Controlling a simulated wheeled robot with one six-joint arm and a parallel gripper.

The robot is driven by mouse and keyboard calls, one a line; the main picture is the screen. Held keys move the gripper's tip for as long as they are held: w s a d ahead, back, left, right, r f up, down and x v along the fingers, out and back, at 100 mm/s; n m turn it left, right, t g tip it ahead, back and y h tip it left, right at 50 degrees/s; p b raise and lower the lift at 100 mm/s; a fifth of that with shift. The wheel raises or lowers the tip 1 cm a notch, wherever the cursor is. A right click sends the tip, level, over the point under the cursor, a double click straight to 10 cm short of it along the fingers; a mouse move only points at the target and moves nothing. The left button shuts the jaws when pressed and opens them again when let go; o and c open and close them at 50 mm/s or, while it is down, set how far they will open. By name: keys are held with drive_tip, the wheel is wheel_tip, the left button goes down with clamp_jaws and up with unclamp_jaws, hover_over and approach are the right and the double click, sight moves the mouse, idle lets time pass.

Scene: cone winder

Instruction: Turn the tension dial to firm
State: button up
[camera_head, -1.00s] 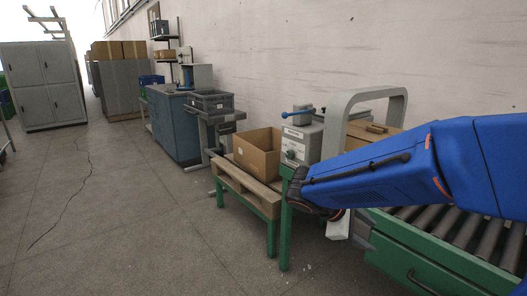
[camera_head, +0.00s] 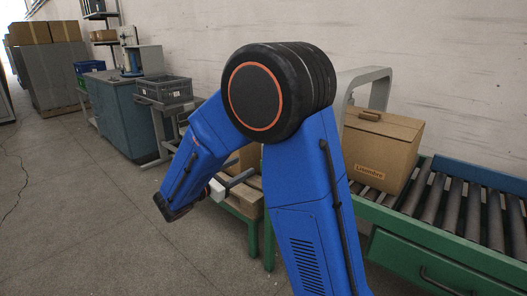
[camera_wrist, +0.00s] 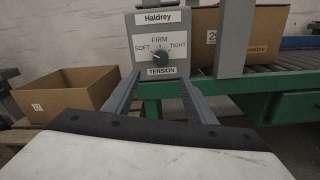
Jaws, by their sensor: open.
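The tension dial (camera_wrist: 160,57) is a small dark green knob on the front of a grey box (camera_wrist: 143,20) marked "Haldrey", upper middle in the wrist view. SOFT is printed on its left, FIRM above, TIGHT on its right and TENSION below. Its pointer is too small to read surely. My gripper (camera_wrist: 160,83) is open and empty, its fingers pointing toward the box, with the dial between and beyond the fingertips, apart from them. In the head view my gripper (camera_head: 232,183) shows in part; my arm hides the box and dial.
An open carton (camera_wrist: 66,94) stands left of the box. A closed carton (camera_head: 385,150) sits on the roller conveyor (camera_head: 462,205) at right, beside a grey arch frame (camera_head: 362,78). A blue cabinet (camera_head: 122,115) and grey crate (camera_head: 168,90) stand at left.

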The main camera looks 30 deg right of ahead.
drive_tip(key=x, duration=1.7)
drive_tip(key=shift+s, duration=0.1)
drive_tip(key=shift+c, duration=0.4)
drive_tip(key=c, duration=1)
